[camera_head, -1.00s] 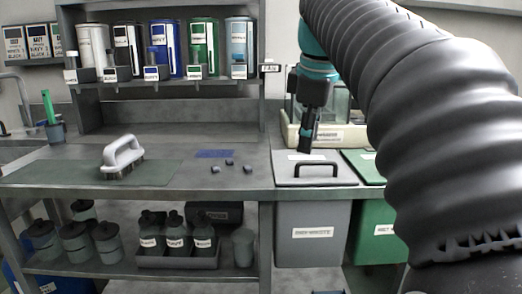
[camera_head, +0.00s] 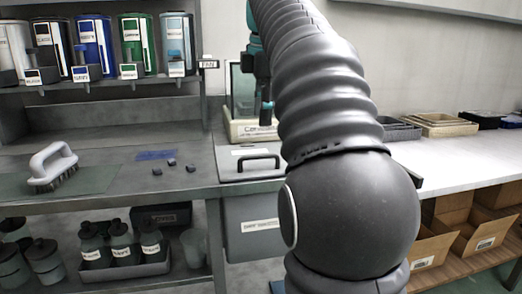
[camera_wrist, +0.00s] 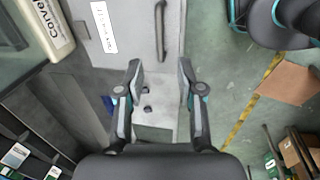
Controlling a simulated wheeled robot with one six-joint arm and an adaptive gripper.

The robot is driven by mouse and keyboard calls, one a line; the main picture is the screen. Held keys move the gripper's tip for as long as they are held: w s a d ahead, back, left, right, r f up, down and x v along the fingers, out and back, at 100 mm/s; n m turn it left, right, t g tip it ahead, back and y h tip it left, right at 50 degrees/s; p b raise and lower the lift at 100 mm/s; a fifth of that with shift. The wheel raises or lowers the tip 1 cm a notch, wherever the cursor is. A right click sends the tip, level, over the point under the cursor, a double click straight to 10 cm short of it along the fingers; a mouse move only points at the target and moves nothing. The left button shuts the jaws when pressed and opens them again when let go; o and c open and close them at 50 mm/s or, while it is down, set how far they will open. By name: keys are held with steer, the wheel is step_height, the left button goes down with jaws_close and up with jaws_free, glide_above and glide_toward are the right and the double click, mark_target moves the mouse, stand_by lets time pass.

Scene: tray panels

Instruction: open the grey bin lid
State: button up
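The grey bin (camera_head: 245,237) hangs at the right end of the grey counter. Its lid (camera_head: 238,171) lies flat and closed, with a black bar handle (camera_head: 259,157) and a white label on top. In the wrist view the lid (camera_wrist: 135,45) fills the top middle, and the handle (camera_wrist: 160,32) runs up the picture beyond my fingertips. My gripper (camera_wrist: 159,72) is open and empty, its two fingers apart, above the lid side of the counter. In the head view my gripper (camera_head: 266,114) points down above the handle, partly hidden by my arm.
A labelled cream tray (camera_head: 245,131) stands behind the lid. Small dark pieces (camera_head: 172,163) and a brush (camera_head: 52,168) lie on the counter to the left. A white worktop (camera_head: 455,160) with trays and cardboard boxes (camera_head: 430,248) is at the right.

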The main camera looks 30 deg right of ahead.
mark_target(261, 156)
steer(key=f, duration=0.3)
steer(key=w+f+b, duration=0.1)
steer(key=f, duration=0.2)
steer(key=f+b, duration=0.1)
steer(key=f, duration=0.2)
steer(key=shift+w+d+f, duration=0.15)
steer(key=shift+w+d, duration=0.1)
steer(key=shift+w, duration=0.15)
jaws_close()
